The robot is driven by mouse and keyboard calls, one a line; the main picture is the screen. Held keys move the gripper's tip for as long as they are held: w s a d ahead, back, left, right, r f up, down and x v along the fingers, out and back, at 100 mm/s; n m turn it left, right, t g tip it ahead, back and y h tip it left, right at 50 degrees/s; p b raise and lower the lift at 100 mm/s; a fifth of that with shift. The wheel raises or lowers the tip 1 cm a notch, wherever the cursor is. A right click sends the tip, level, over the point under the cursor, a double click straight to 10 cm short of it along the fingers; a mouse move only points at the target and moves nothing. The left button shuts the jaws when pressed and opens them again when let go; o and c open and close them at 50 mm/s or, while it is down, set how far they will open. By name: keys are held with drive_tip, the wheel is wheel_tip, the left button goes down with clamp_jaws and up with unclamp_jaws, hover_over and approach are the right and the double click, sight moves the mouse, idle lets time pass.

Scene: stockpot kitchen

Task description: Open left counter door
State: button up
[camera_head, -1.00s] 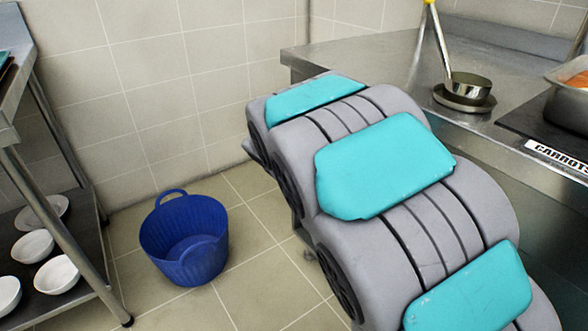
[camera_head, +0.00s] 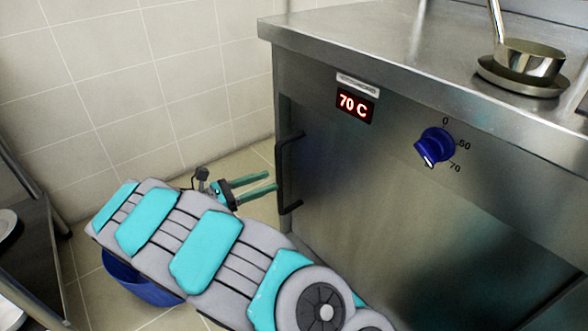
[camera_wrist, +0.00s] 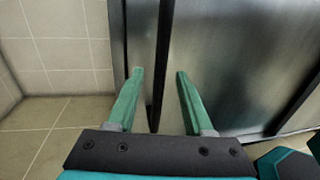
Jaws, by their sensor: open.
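The steel counter's left door (camera_head: 370,210) looks shut. A black vertical handle (camera_head: 280,160) stands at its left edge. My gripper (camera_head: 272,181) is open, reaching from the left, with its two green fingertips beside the handle in the head view. In the wrist view, a dark upright bar (camera_wrist: 160,65), seemingly the handle, lies between the open fingers, which are apart from it. The steel door face (camera_wrist: 225,70) fills the right of that view. Whether the fingertips reach past the bar is hard to tell.
A red 70 C display (camera_head: 353,104) and blue knob (camera_head: 433,147) sit on the counter front. A ladle in a metal dish (camera_head: 525,75) stands on top. A blue basket (camera_head: 140,282) is partly hidden below my arm. A shelf rack (camera_head: 35,235) is at left.

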drive_tip(key=x, duration=0.7)
drive_tip(key=shift+d+b, duration=0.35)
drive_tip(key=shift+w, duration=0.1)
clamp_jaws()
idle(1.0)
